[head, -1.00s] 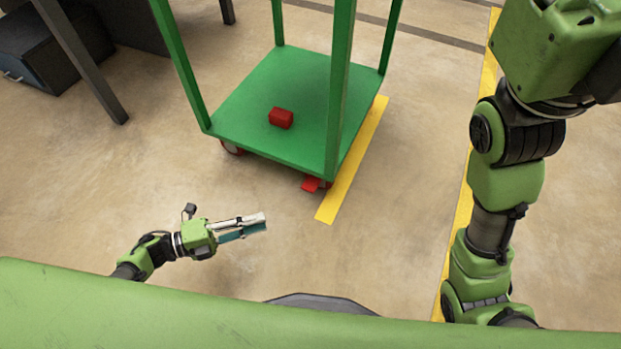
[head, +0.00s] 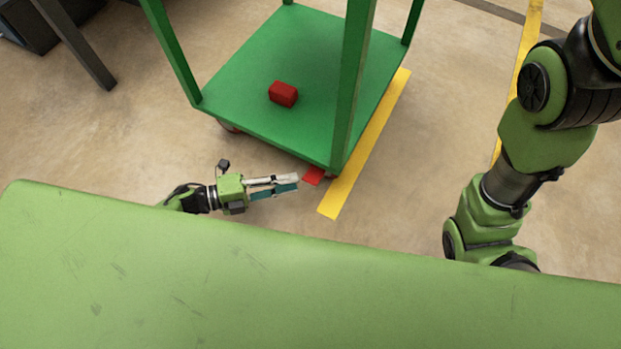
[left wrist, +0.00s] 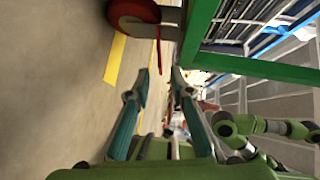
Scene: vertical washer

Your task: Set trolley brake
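The green trolley (head: 250,105) stands on the floor in the head view. A red brake pedal (head: 314,175) sticks out under its near corner. In the left wrist view a red caster wheel (left wrist: 134,14) is at the top, and a thin red edge beside it, perhaps the pedal (left wrist: 159,50), lies ahead between the fingers. My left gripper (head: 297,182) is just left of the pedal, apart from it in the head view. Its fingers (left wrist: 160,75) are spread with nothing between them. My right arm shows at the right, but its gripper is out of view.
A red block (head: 283,94) lies on the trolley's lower shelf. The trolley's green posts (head: 352,85) rise at its corners. A yellow floor line (head: 365,145) runs along its right side. A dark table leg (head: 75,45) is at upper left. The floor left of the trolley is clear.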

